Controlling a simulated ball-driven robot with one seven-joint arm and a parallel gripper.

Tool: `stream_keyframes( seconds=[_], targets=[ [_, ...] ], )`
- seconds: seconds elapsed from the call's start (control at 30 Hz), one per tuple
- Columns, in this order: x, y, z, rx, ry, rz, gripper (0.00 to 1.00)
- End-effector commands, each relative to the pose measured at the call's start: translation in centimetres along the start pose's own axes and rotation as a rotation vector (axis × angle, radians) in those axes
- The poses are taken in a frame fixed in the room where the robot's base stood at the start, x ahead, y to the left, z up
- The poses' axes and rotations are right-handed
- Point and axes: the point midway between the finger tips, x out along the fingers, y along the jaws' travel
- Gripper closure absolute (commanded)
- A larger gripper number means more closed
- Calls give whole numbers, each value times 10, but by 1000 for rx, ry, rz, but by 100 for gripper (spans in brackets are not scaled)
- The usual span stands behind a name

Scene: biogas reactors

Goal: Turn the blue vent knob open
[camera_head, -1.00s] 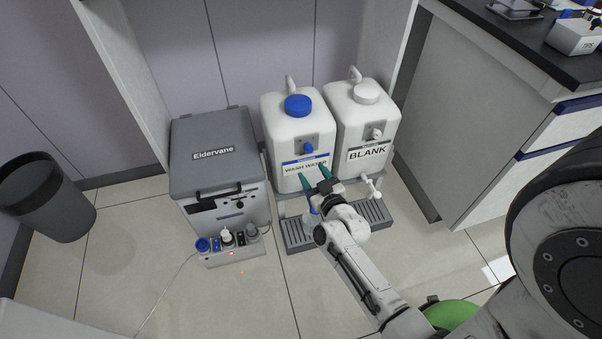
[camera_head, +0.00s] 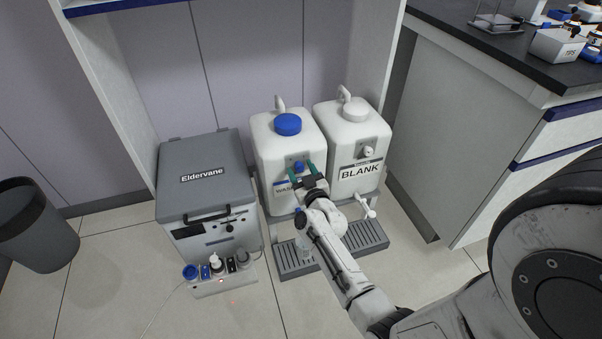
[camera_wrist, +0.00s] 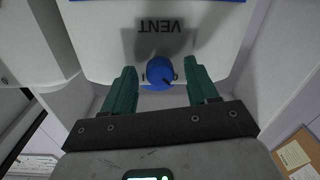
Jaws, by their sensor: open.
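The blue vent knob (camera_head: 298,167) is on the front of the left white container (camera_head: 279,147), which has a blue cap and a "WA..." label partly hidden by my gripper. In the wrist view the blue knob (camera_wrist: 160,70) sits between my green fingers, below an upside-down "VENT" marking. My gripper (camera_head: 309,173) is open, one finger on either side of the knob. In the wrist view, gaps show between the knob and both fingers of my gripper (camera_wrist: 162,88). I cannot tell how deep the knob lies between them.
A white container labelled "BLANK" (camera_head: 351,150) stands close on the right. A grey drip tray (camera_head: 368,237) lies below. A grey Eldervane box (camera_head: 203,190) stands left, with bottles in front. A dark bin (camera_head: 38,225) is far left; a bench (camera_head: 500,100) is right.

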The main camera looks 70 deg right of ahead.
Motion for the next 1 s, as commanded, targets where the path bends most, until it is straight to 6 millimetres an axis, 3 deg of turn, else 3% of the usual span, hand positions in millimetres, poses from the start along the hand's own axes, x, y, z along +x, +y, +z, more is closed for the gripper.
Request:
stream_keyframes(
  seconds=[0.33,0.9,1.0],
  targets=[
    [4,0,0,0,-1,-1,42],
    [4,0,0,0,-1,-1,95],
    [4,0,0,1,-1,-2,97]
  ],
)
